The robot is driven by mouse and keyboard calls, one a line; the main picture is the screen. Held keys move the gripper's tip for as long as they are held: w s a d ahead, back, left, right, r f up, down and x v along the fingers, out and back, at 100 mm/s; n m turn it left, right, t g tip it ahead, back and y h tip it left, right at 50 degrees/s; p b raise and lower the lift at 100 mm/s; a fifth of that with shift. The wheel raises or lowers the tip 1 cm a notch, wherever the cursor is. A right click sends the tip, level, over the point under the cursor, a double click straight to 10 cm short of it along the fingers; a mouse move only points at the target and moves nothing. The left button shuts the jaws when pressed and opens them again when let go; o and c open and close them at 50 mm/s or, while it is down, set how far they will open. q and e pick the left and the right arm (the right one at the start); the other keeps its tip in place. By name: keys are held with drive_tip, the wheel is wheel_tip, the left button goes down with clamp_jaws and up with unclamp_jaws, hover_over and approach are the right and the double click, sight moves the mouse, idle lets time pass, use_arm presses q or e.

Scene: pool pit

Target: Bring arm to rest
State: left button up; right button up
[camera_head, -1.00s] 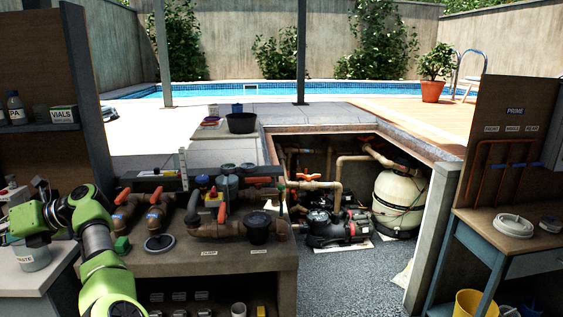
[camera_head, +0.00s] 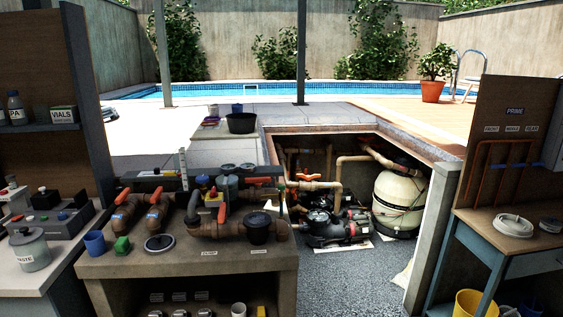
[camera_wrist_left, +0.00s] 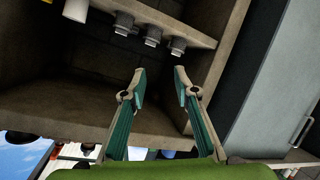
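My left gripper (camera_wrist_left: 158,75) shows only in the left wrist view. Its two fingers are apart with nothing between them. They point toward the open lower part of the stone bench (camera_wrist_left: 140,12), where several grey fittings (camera_wrist_left: 151,36) sit on a shelf, clear of the fingertips. My left arm is out of the head view. My right arm and gripper appear in no current view.
The bench (camera_head: 190,265) carries pipes, valves and a blue cup (camera_head: 95,243). The waste jar (camera_head: 31,252) stands on the left counter. The pump (camera_head: 335,232) and tank (camera_head: 396,205) sit in the pit. A work table (camera_head: 530,262) stands at right.

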use_arm(q)
drive_tip(key=s+d+f+m+g+h, duration=0.2)
drive_tip(key=s+d+f+m+g, duration=0.15)
drive_tip(key=s+f, duration=0.8)
drive_tip(key=s+d+f+m+g+h, duration=0.1)
drive_tip(key=s+d+f+m+g, duration=0.2)
drive_tip(key=s+d+f, duration=0.75)
drive_tip(key=s+a+f+m+g, duration=0.1)
drive_tip(key=s+f+m+g, duration=0.1)
drive_tip(key=s, duration=1.3)
drive_tip(key=s+a+f+m+g, duration=0.1)
drive_tip(key=s+f+m+g, duration=0.1)
drive_tip(key=s, duration=1.3)
drive_tip(key=shift+s+a+g+h, duration=0.2)
drive_tip(key=shift+a+g+h, duration=0.2)
drive_tip(key=shift+g, duration=0.45)
